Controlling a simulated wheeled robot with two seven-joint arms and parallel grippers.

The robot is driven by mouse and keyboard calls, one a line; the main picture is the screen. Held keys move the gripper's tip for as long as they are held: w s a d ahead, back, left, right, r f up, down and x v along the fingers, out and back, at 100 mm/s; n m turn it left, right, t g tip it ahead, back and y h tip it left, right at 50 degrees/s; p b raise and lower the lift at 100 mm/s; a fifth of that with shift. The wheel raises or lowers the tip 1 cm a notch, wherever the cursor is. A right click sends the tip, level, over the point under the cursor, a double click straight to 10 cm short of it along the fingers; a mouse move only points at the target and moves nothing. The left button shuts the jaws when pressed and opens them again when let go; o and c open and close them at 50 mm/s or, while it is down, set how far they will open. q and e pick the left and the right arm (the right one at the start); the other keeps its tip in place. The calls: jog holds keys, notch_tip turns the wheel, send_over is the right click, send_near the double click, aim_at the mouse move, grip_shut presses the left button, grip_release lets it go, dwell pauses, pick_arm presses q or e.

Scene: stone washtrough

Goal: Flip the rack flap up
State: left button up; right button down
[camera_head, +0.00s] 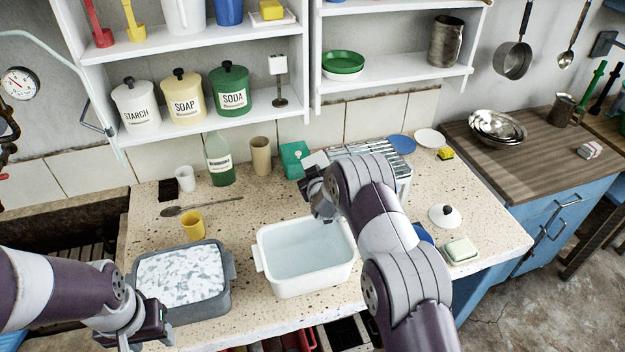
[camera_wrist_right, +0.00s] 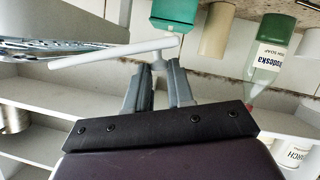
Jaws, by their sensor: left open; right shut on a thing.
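The metal dish rack (camera_head: 378,152) stands at the back of the stone counter, mostly behind my right arm. It also shows in the right wrist view (camera_wrist_right: 40,48). The pale rack flap (camera_wrist_right: 112,54) sticks out from the rack as a thin, slightly tilted strip. Part of it shows in the head view (camera_head: 317,159). My right gripper (camera_wrist_right: 166,68) is at the flap's free end, its fingers closed on it. In the head view my arm hides most of that grip. My left gripper (camera_head: 162,335) is open and empty, low beside the grey basin.
A white basin of water (camera_head: 308,276) and a grey basin of suds (camera_head: 222,294) stand in front. A teal box (camera_head: 294,158), a brown cup (camera_head: 261,156) and a green bottle (camera_head: 219,160) stand left of the rack. Shelves (camera_head: 200,122) overhang the back.

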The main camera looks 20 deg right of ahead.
jog(key=shift+d+r+m+y+b, duration=0.25)
jog(key=shift+r+m+y+b, duration=0.25)
jog(key=shift+r+m+b, duration=0.15)
jog(key=shift+d+r+m+y, duration=0.25)
jog(key=shift+r+m+y, duration=0.15)
jog(key=shift+m, duration=0.25)
jog(key=c, duration=1)
grip_release()
jog(key=shift+r, duration=0.1)
jog(key=shift+c, duration=0.2)
jog(key=shift+b, duration=0.3)
jog(key=b+v, duration=0.2)
jog(key=v, duration=1)
jog(key=shift+s+r, duration=0.3)
jog(key=shift+d, duration=0.15)
